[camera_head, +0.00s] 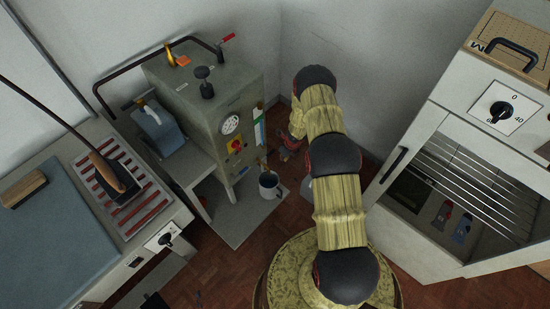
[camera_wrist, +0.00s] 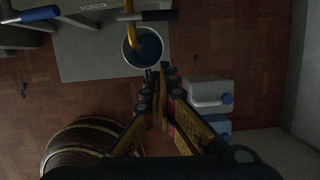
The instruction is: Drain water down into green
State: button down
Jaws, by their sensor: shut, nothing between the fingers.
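The grey boiler cabinet (camera_head: 205,100) stands against the wall, with a round dial (camera_head: 231,125) and a red-and-yellow switch (camera_head: 236,145) on its front. A narrow gauge strip with blue and green parts (camera_head: 259,132) is on its right side; the water level is too small to read. A brass-coloured drain pipe (camera_wrist: 130,18) with a dark crossbar handle (camera_wrist: 157,15) is above a metal pail (camera_wrist: 143,47) holding dark blue liquid. The pail also shows in the head view (camera_head: 269,185). My gripper (camera_wrist: 158,80) is shut and empty, just short of the pail in the wrist view.
An ironing table (camera_head: 60,240) with an iron (camera_head: 116,178) is at left. An oven-like cabinet with racks (camera_head: 460,190) is at right. Brown floor shows between them.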

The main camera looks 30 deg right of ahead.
jog(key=w+a+f+b, duration=0.1)
jog(key=w+f, duration=0.4)
jog(key=f, duration=0.1)
jog(key=shift+w+a+b, duration=0.2)
jog(key=shift+a+b, duration=0.1)
jog(key=shift+b, duration=0.05)
jog(key=shift+d, duration=0.1)
dwell(0.4)
